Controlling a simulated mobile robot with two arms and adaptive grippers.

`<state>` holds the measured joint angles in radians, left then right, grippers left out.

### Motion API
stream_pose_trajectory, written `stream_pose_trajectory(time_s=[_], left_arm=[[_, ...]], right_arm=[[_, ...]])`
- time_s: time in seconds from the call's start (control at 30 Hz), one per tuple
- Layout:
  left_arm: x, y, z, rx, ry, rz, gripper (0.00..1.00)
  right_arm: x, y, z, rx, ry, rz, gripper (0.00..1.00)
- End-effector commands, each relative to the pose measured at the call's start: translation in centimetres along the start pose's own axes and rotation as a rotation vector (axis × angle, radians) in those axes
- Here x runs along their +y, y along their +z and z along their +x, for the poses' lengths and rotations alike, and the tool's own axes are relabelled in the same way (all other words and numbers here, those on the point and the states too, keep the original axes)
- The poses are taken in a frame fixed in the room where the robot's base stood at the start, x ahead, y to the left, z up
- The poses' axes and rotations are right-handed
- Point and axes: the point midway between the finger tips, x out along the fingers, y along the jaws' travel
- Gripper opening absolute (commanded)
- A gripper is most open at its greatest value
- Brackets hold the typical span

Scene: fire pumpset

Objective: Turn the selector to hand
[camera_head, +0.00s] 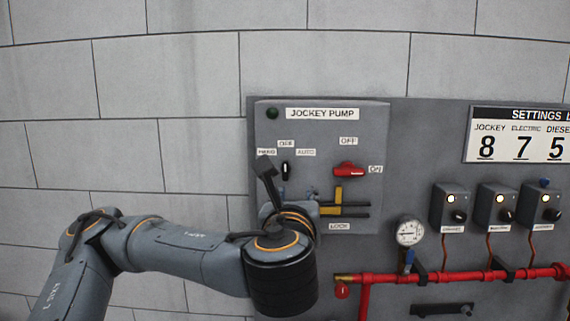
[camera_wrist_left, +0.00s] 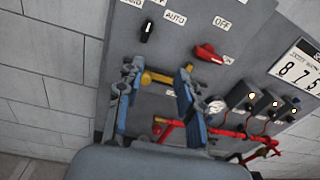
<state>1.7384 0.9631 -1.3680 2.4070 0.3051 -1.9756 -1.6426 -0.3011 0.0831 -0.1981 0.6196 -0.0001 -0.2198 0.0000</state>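The selector (camera_head: 285,170) is a small black knob on the grey jockey pump panel (camera_head: 377,130), with HAND, OFF and AUTO labels around its top. It stands about upright, toward OFF. It also shows in the left wrist view (camera_wrist_left: 146,32), at the top, beyond the fingers. My left gripper (camera_head: 298,191) is just below and slightly right of the selector, apart from it. In the left wrist view its two blue-grey fingers (camera_wrist_left: 158,72) are spread apart, with no object clearly held. The arm hides the panel's lower left. My right gripper is out of view.
A red switch (camera_head: 348,169) with OFF and ON labels sits right of the selector. A yellow lever (camera_head: 338,196) stands below it, near my gripper. A gauge (camera_head: 410,232), red pipe (camera_head: 450,277) and several lit grey boxes (camera_head: 450,206) are at right.

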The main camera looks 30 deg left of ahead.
Motion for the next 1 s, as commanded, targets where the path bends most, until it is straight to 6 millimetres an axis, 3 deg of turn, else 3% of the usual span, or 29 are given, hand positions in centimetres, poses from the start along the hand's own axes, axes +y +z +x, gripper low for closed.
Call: stream_pose_trajectory(time_s=[0.03,0.17,0.37,0.63,1.0], left_arm=[[0.9,1.1,-0.3,-0.024,0.021,0.025,0.37],[2.0,2.1,-0.6,-0.047,0.051,0.069,0.37],[2.0,2.2,0.0,-0.045,0.052,0.076,0.37],[2.3,2.1,2.3,-0.042,0.056,0.074,0.37],[2.8,3.2,10.0,-0.047,0.060,0.074,0.37]], right_arm=[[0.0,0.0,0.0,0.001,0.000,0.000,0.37],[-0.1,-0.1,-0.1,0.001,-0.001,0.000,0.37],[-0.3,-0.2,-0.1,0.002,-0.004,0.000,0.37],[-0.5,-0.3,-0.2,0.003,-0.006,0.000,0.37],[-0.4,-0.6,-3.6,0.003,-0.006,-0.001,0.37]])
